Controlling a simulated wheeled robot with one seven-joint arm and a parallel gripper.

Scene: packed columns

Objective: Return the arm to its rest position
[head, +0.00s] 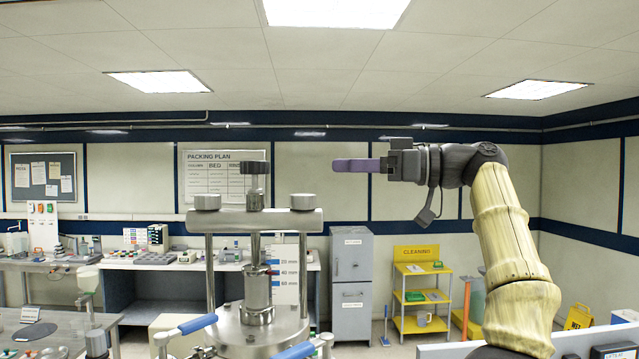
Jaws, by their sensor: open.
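My arm (510,240) rises from the lower right on yellowish, bamboo-like links and bends left at a dark elbow. My gripper (336,165) is at its end, held level and pointing left in mid-air. Its purple fingers are seen edge-on, so one hides the other. The jaws are open, and nothing shows held in them. The gripper is up and to the right of the metal column press (256,216), apart from it.
The press's crossbar and posts stand in the foreground, with blue-handled clamps (198,324) below. Benches (160,262) with lab items line the back left. A grey cabinet (351,270) and yellow cleaning shelf (416,294) stand behind. The air around the gripper looks clear.

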